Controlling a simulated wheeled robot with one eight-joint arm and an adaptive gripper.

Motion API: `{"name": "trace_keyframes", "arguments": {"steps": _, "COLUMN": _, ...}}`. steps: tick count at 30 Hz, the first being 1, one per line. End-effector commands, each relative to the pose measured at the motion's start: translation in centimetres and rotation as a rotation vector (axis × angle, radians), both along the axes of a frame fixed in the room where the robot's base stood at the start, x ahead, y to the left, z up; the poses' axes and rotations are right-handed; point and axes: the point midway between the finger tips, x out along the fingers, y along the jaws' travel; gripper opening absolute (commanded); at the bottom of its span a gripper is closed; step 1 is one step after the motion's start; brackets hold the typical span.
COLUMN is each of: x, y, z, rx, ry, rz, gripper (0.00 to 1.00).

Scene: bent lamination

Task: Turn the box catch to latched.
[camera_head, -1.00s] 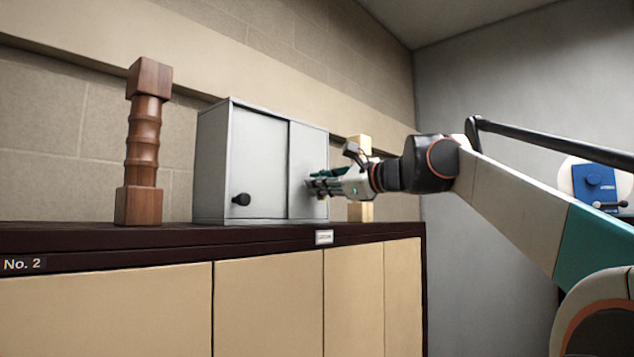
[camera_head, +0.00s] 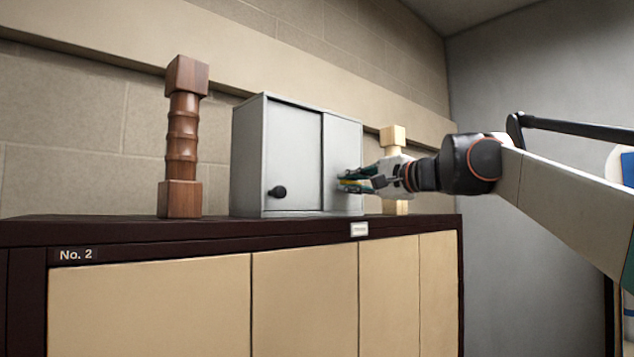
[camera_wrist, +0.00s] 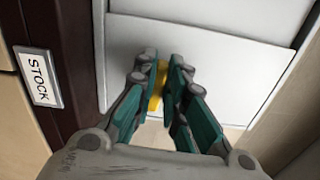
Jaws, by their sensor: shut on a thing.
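A grey metal box (camera_head: 292,160) stands on top of the dark-topped cabinet. Its front has a door with a black knob (camera_head: 277,192) and a narrower panel on the right. My gripper (camera_head: 345,182) is at that right panel. In the wrist view, a small yellow piece (camera_wrist: 158,84), which looks like the catch, sits between the teal fingers of my gripper (camera_wrist: 163,72). The fingers are shut on it, close against the grey panel (camera_wrist: 200,65). The fingers hide most of the piece, so I cannot tell which way it is turned.
A turned brown wooden post (camera_head: 183,135) stands left of the box. A pale wooden post (camera_head: 393,138) stands behind my gripper. The cabinet (camera_head: 150,305) carries a "No. 2" label, and a STOCK label (camera_wrist: 38,78) shows on its edge. The wall is close behind.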

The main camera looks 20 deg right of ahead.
Motion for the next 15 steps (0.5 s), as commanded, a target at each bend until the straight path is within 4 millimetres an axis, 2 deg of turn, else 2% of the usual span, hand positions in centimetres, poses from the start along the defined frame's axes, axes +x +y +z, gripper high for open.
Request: {"name": "trace_keyframes", "arguments": {"steps": 15, "x": 0.02, "y": 0.01, "z": -0.12, "rx": -0.08, "ry": -0.03, "rz": 0.0, "gripper": 0.0}}
